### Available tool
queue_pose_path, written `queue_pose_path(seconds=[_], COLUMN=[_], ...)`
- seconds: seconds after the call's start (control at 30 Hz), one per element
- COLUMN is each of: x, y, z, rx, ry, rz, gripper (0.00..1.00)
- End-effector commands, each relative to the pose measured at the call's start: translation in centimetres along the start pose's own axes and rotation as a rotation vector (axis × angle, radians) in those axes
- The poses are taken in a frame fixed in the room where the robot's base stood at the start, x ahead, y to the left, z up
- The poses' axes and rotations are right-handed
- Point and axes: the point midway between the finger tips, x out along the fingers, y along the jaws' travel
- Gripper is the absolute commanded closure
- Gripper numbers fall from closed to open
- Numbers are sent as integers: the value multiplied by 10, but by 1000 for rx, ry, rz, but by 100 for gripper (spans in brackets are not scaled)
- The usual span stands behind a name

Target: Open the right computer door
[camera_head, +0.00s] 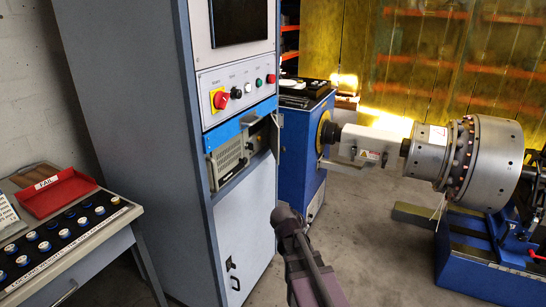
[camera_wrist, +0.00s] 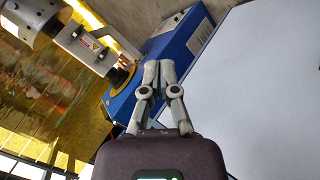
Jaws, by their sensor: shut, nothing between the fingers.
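A tall grey-blue cabinet (camera_head: 245,200) stands left of centre in the head view. A beige computer unit (camera_head: 228,157) sits in an open bay below a blue strip (camera_head: 238,123). A dark part fills the right side of that bay; I cannot tell whether it is a door. Below is a plain grey panel with a black handle (camera_head: 232,266) at its lower left. My gripper (camera_head: 286,213) is in front of the cabinet's right side, apart from the handle. In the wrist view my gripper (camera_wrist: 159,68) has its fingers together and empty, beside a pale flat panel (camera_wrist: 260,95).
A control panel with a red knob (camera_head: 220,100) is above the bay. A table with a red tray (camera_head: 57,191) stands at left. A blue machine (camera_head: 303,150) with a large metal rotor (camera_head: 485,160) is behind and right. Grey floor is clear at centre right.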

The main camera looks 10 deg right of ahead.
Motion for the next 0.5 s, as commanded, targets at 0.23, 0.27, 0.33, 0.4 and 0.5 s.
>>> queue_pose_path(seconds=[0.23,0.27,0.33,0.4,0.5], x=[-5,-8,-15,-24,-36], y=[24,25,25,23,15], z=[-98,-109,-136,-161,-192], rx=[-222,-253,-330,-410,-521], ry=[290,325,405,483,582], rz=[265,293,357,415,485], gripper=[100,100,100,100,100])
